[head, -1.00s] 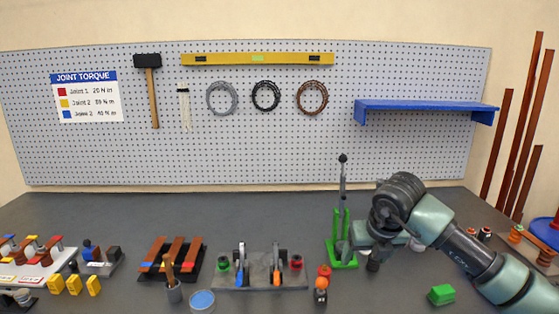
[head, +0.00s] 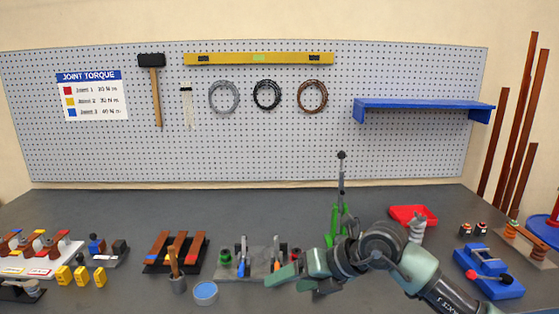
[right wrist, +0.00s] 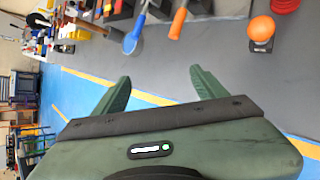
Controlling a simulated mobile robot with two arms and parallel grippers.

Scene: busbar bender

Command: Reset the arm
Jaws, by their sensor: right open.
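My right arm comes in from the lower right of the head view. Its gripper (head: 284,281) is open and empty, low over the front of the bench, in front of the grey clamp plate (head: 238,262). In the right wrist view the two green fingers (right wrist: 160,76) stand wide apart with nothing between them. The green bender (head: 338,222), with its upright lever and black knob (head: 341,155), stands behind my arm, which hides its base. My left gripper is not in view.
A red tray (head: 402,213) and a blue fixture with a red knob (head: 490,285) stand to the right. The back of the bench is largely clear.

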